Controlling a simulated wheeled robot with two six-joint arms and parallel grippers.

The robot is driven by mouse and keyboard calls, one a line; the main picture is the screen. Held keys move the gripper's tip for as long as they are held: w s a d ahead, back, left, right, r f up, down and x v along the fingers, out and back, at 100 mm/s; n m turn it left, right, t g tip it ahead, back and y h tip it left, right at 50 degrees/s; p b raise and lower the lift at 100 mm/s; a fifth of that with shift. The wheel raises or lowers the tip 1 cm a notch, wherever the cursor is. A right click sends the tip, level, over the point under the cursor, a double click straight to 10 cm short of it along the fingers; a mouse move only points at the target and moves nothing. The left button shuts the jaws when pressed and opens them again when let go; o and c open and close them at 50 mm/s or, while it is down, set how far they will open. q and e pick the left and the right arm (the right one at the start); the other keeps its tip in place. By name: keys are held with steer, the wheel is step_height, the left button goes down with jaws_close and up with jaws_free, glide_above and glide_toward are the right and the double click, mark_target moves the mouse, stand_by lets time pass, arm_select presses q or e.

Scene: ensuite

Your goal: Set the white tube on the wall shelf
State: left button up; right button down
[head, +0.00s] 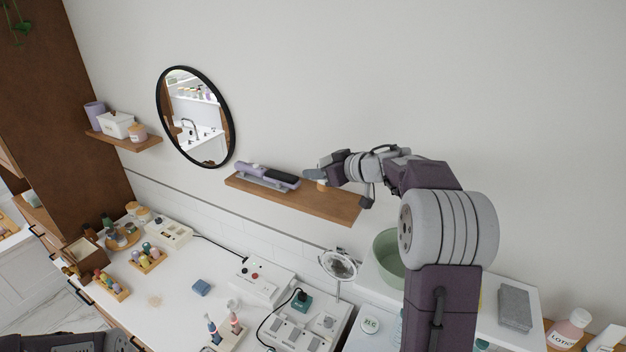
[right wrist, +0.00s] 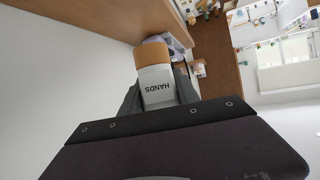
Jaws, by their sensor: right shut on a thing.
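The white tube (right wrist: 158,86) with a tan cap and the word HANDS shows in the right wrist view, between the fingers of my right gripper (right wrist: 158,95). In the head view my right gripper (head: 316,176) is over the right half of the wooden wall shelf (head: 335,206). Only the tube's tan cap (head: 322,186) shows there, low against the shelf; the gripper hides the rest. I cannot tell whether the cap touches the shelf. The shelf (right wrist: 115,15) also shows at the top of the right wrist view.
A lilac hair straightener (head: 265,176) on a grey holder fills the shelf's left half. The shelf's right end is bare. Below are a round mirror on a stand (head: 339,265), a green bowl (head: 388,258) and a cluttered white counter (head: 180,290).

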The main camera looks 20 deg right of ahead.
steer(key=w+d+f, duration=0.1)
steer(key=w+d+f+p, duration=0.1)
steer(key=w, duration=0.1)
steer(key=w+d+f, duration=0.1)
steer(key=w, duration=0.1)
steer(key=shift+f, duration=0.15)
steer(key=f, duration=0.2)
steer(key=shift+s+a+f+p, duration=0.3)
steer(key=shift+s+f+p, duration=0.05)
steer(key=shift+f, duration=0.4)
steer(key=shift+w+d+f, duration=0.2)
steer(key=shift+w, duration=0.05)
steer(key=c, duration=1.3)
jaws_free()
steer(key=shift+f, duration=0.15)
steer(key=o, duration=0.4)
steer(key=shift+s, duration=0.1)
steer(key=shift+s+a, duration=0.1)
steer(key=shift+a, duration=0.05)
steer(key=shift+r, duration=0.25)
